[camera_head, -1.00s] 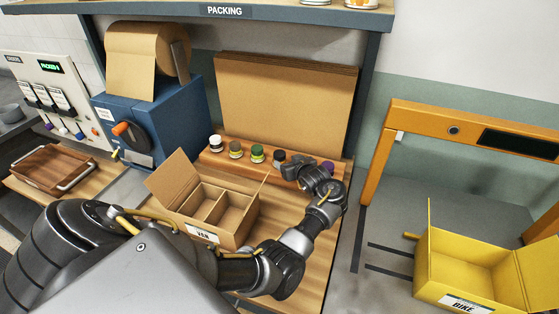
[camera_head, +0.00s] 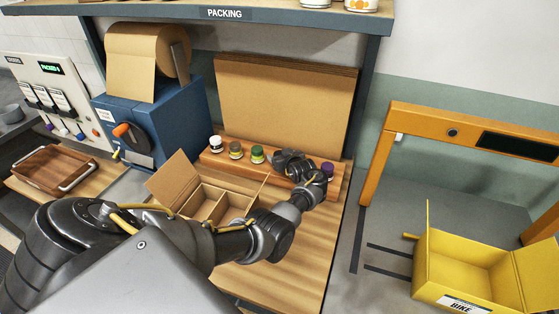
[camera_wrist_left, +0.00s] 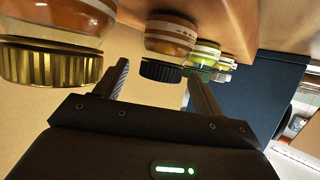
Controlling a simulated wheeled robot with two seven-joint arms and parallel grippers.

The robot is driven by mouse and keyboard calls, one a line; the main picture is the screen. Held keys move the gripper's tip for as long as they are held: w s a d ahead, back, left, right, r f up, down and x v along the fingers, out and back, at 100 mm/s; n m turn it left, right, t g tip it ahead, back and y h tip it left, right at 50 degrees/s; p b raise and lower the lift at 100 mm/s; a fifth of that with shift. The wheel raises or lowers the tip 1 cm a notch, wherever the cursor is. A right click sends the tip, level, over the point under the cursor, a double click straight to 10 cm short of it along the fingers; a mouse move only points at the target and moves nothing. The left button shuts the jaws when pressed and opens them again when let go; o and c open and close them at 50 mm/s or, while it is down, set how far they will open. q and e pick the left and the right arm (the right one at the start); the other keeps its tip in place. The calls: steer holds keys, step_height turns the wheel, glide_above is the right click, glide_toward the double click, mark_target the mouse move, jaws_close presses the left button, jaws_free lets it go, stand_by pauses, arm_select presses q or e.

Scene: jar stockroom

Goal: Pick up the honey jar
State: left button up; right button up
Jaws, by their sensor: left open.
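My left gripper (camera_head: 288,163) is over the right part of the jar row at the back of the packing table. In the left wrist view, which shows the jars upside down, its two fingers (camera_wrist_left: 158,76) are apart and empty. A black-lidded jar with orange-brown contents (camera_wrist_left: 170,38) shows between the fingertips; I see no contact. Left of it is a nearer amber jar with a gold lid (camera_wrist_left: 50,62), outside the fingers. No label is readable, so I cannot tell which is the honey jar. In the head view my gripper hides both jars. My right gripper is not in view.
A wooden rack (camera_head: 212,160) holds the jars, including white-lidded (camera_head: 216,143), olive-lidded (camera_head: 236,149), green-lidded (camera_head: 257,154) and purple-lidded (camera_head: 327,169) ones. An open cardboard box (camera_head: 175,182) with dividers stands in front. A yellow box (camera_head: 470,265) is at right.

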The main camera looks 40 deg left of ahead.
arm_select(q)
steer(key=c, duration=1.2)
steer(key=shift+r, duration=0.15)
